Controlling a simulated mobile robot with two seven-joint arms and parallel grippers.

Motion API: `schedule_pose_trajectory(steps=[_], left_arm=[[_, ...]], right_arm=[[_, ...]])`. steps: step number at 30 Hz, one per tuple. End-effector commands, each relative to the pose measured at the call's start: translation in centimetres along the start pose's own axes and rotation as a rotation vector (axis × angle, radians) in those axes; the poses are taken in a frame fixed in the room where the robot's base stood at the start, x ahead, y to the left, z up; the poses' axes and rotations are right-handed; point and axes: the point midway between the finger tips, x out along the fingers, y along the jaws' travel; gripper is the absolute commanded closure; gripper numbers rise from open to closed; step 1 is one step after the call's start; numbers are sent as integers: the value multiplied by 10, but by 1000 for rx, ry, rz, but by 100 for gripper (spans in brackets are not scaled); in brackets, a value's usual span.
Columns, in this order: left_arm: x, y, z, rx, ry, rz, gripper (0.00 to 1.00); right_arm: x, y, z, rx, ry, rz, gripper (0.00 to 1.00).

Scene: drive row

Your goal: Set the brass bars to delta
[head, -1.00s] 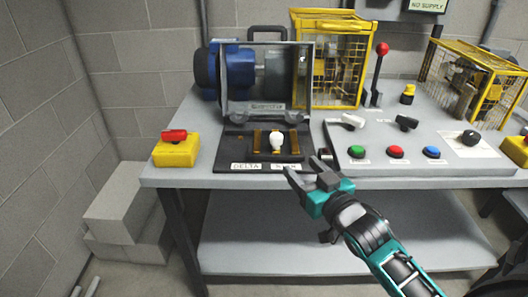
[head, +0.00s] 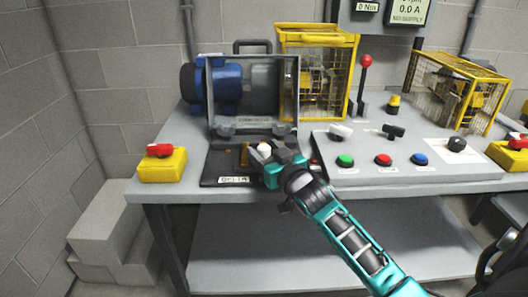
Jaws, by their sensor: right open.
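The dark terminal board (head: 212,168) lies at the front of the bench, below the motor. A brass bar (head: 244,157) shows on it, left of a white knob (head: 264,148). The "DELTA" label (head: 234,180) is on the board's front edge; the other label is hidden behind my gripper. My right gripper (head: 262,156) is open, with its fingers over the board at the white knob. I cannot tell whether they touch the knob. My right gripper and arm hide the board's right part and any bars there. My left gripper is not in view.
A yellow cage (head: 316,75) and a red-knobbed lever (head: 363,82) are to the right. The button panel (head: 362,172) is close right of my gripper. A yellow stop box (head: 162,165) sits left.

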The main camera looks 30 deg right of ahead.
Motion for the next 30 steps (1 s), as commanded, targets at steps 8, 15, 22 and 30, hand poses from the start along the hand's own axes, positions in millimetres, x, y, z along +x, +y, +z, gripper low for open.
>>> schedule_pose_trajectory(steps=[8, 15, 22, 30], left_arm=[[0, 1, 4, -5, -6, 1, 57], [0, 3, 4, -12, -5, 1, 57], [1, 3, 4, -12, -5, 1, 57], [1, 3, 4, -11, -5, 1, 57]], right_arm=[[10, 0, 0, 0, 0, -1, 40], [9, 0, 0, 0, 0, -1, 47], [9, 0, 0, 0, 0, -1, 69], [9, 0, 0, 0, 0, -1, 95]])
